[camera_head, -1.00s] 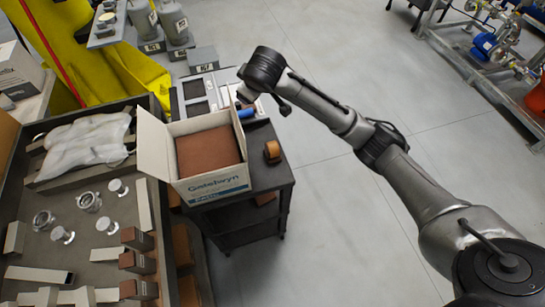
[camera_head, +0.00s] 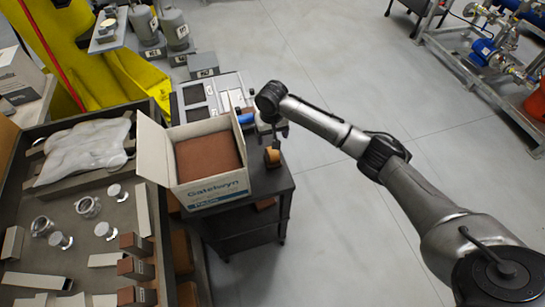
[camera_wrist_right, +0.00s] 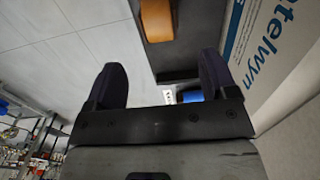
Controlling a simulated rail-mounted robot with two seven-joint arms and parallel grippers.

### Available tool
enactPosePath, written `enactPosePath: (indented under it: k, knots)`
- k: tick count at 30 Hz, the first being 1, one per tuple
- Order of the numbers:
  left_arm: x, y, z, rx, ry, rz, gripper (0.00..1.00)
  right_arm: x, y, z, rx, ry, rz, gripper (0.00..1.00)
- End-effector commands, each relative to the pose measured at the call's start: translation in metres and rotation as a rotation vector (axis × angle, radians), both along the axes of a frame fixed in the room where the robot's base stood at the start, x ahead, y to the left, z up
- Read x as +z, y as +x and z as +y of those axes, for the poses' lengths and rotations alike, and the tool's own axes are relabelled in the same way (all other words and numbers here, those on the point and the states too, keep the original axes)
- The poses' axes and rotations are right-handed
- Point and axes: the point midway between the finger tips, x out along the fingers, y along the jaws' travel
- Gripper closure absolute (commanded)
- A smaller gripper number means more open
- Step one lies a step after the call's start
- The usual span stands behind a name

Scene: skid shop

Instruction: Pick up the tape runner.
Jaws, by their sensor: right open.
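An orange-brown rounded piece (camera_head: 272,156), which looks like the tape runner, stands on the right edge of the dark cart (camera_head: 270,183). It also shows at the top of the right wrist view (camera_wrist_right: 156,20), beyond my fingertips. My right gripper (camera_head: 273,130) hangs just behind it, close to the cart top. In the right wrist view its two dark fingers (camera_wrist_right: 163,75) are apart with nothing held between them. From the head view I cannot tell whether it touches the piece. My left gripper is not in view.
An open white carton (camera_head: 215,190) with a brown block inside stands left of the gripper. A blue cylinder (camera_head: 246,117) lies close behind the carton. A workbench (camera_head: 85,250) with fittings and small boxes is at left.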

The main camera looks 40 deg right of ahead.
Motion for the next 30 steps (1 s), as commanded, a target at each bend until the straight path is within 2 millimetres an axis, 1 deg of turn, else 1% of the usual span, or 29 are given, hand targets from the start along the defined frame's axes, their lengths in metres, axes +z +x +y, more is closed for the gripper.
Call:
enactPosePath:
  k: [1, 3, 6, 13, 22, 25, 30]
  knots:
    - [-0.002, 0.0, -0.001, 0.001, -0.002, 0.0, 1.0, -0.009, -0.001, 0.0, 0.001, 0.0, 0.002, 0.21]
    - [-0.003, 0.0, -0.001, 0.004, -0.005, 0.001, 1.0, -0.018, 0.0, 0.0, 0.001, 0.0, 0.001, 0.21]
    - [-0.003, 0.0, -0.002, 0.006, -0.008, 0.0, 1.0, -0.026, 0.0, 0.001, 0.001, 0.0, 0.0, 0.21]
    - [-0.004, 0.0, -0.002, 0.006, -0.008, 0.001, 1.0, -0.037, -0.001, 0.0, 0.001, -0.001, 0.0, 0.21]
    - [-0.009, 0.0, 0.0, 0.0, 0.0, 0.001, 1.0, -0.074, -0.005, 0.001, 0.002, -0.001, 0.0, 0.21]
    - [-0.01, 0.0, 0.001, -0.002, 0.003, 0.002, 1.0, -0.081, -0.004, 0.001, 0.002, -0.001, -0.001, 0.21]
    - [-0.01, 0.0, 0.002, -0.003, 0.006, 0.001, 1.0, -0.084, -0.004, 0.001, 0.002, -0.001, -0.003, 0.21]
